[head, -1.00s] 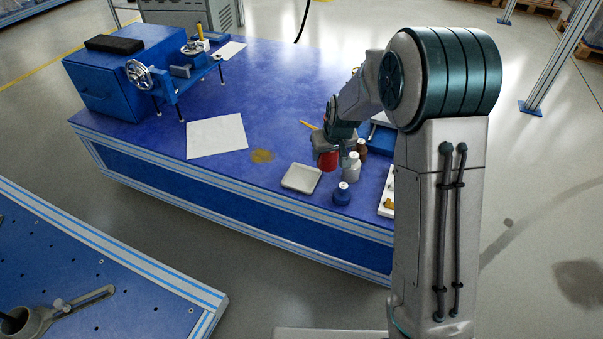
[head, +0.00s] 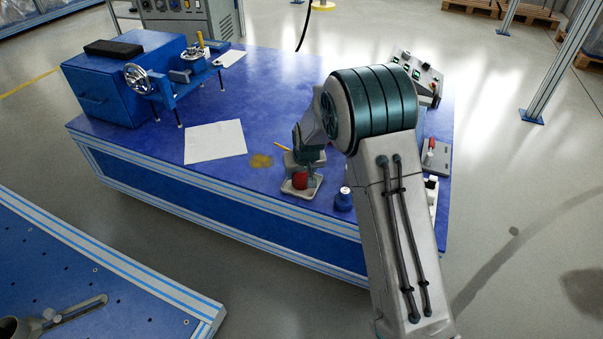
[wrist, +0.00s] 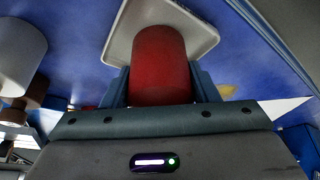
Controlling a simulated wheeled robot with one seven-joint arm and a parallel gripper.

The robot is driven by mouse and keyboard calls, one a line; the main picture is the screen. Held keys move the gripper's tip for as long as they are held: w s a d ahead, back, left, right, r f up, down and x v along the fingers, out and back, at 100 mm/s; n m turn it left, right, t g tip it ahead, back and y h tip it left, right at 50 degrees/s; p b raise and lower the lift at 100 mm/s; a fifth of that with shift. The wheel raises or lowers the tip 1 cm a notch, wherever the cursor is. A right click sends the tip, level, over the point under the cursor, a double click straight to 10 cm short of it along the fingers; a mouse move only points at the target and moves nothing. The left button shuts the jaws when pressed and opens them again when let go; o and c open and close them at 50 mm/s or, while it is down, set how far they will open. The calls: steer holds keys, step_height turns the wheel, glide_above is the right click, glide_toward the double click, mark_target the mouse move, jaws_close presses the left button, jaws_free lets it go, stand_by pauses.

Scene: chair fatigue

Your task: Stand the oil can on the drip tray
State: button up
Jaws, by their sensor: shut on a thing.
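The red oil can (head: 299,180) is between the fingers of my gripper (head: 300,178), over the pale drip tray (head: 313,190) near the front edge of the blue bench. In the wrist view the red can (wrist: 160,62) fills the space between the two blue-grey fingers. The tray (wrist: 203,22) lies behind it in that view. My gripper is shut on the can. I cannot tell whether the can's base touches the tray. The can's far side and much of the tray are hidden.
A dark blue bottle (head: 343,199) stands just right of the tray. An oil-coloured spot (head: 260,161) and a white sheet (head: 215,142) lie to the left. In the wrist view a white container (wrist: 20,45) stands at the left. The bench's middle is clear.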

steer(key=o, duration=0.9)
steer(key=shift+f, duration=0.15)
steer(key=o, duration=0.4)
steer(key=p+v, duration=0.3)
steer(key=v, duration=0.9)
steer(key=shift+r, duration=0.3)
